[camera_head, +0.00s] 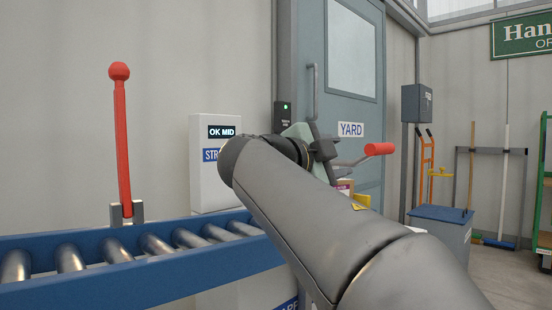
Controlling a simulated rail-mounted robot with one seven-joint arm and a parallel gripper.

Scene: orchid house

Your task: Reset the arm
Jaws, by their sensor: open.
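My arm reaches from the lower right toward the middle of the picture. My gripper (322,150) is at its far end, small, dark and partly hidden by my wrist. It is open, and I see nothing held in it. A lever with a red grip (380,149) and a grey rod shows just right of my gripper. I cannot tell whether the two touch. A tall red lever with a ball top (122,140) stands upright in a grey bracket at the left, well apart from my gripper.
A blue-railed roller conveyor (150,275) runs along the lower left. Behind it is a white box (203,185) reading "OK MID". A blue-grey door (357,95) marked "YARD" is behind my gripper. A blue-lidded bin (440,230) and brooms stand at the right.

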